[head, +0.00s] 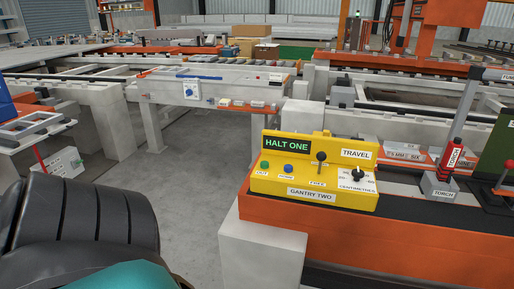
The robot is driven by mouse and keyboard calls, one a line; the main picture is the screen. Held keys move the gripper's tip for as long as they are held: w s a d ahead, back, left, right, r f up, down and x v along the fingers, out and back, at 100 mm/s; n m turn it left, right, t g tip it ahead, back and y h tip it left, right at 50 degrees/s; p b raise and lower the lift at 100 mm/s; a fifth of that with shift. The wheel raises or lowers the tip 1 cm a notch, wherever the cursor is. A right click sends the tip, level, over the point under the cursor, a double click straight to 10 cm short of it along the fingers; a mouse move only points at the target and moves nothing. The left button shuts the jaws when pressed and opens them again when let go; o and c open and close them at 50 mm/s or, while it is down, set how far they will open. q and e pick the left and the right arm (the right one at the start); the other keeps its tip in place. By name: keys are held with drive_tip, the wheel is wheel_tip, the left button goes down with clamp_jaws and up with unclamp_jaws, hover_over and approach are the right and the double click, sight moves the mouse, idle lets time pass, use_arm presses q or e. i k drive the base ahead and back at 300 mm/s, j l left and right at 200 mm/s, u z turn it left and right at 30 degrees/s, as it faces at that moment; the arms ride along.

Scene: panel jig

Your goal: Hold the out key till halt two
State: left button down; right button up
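A yellow control box (312,197) labelled GANTRY TWO stands on an orange bench. Its dark display (287,144) reads HALT ONE in green. Below the display, the green out key (265,165) sits at the left above the label OUT. A blue key (289,168) is to its right; its label is too small to read surely. A black lever (320,160) stands upright in the middle. A black knob (357,173) sits under the TRAVEL label. Nothing touches the out key. Neither of my grippers is in view.
The orange bench (285,232) carries the box. Right of it stand a red torch (453,156) in a grey holder and a dark green panel (496,150). A grey table (215,89) with small parts is behind. Grey floor (180,180) lies open left of the bench.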

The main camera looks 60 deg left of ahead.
sight(264, 165)
drive_tip(key=j, duration=1.7)
